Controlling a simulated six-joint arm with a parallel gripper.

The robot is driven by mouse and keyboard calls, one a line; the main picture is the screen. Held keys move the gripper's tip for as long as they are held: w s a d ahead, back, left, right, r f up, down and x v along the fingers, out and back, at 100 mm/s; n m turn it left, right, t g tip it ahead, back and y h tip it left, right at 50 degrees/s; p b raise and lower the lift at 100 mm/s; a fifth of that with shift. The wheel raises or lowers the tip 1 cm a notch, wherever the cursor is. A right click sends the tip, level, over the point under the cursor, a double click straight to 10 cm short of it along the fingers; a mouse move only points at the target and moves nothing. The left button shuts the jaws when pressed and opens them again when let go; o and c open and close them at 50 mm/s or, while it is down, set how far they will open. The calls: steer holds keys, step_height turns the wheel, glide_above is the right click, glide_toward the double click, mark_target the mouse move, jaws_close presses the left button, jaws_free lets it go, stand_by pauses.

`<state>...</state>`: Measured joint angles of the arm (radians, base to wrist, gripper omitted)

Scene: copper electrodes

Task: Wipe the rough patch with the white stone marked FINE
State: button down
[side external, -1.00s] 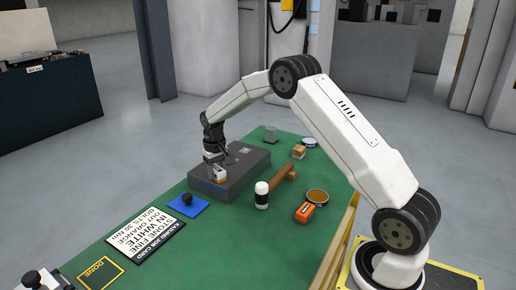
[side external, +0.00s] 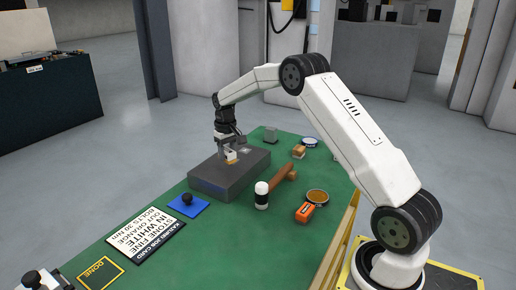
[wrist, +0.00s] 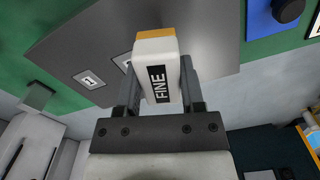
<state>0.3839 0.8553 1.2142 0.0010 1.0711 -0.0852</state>
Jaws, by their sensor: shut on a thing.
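My gripper (side external: 229,150) is shut on the white stone (wrist: 160,88) marked FINE, which has an orange-yellow layer along its far edge in the wrist view. The stone (side external: 231,155) is over the grey block (side external: 220,187), toward its back part. I cannot tell whether it touches the top. In the wrist view the grey block's top (wrist: 190,22) shows beyond the stone, with a small pale label (wrist: 90,79) on it. I cannot make out a rough patch on the bare surface.
A hammer (side external: 285,174), an orange box (side external: 305,212), a brown-filled dish (side external: 318,196) and a wooden block (side external: 299,150) lie right of the block.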

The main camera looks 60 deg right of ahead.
steer(key=shift+r, duration=2.2)
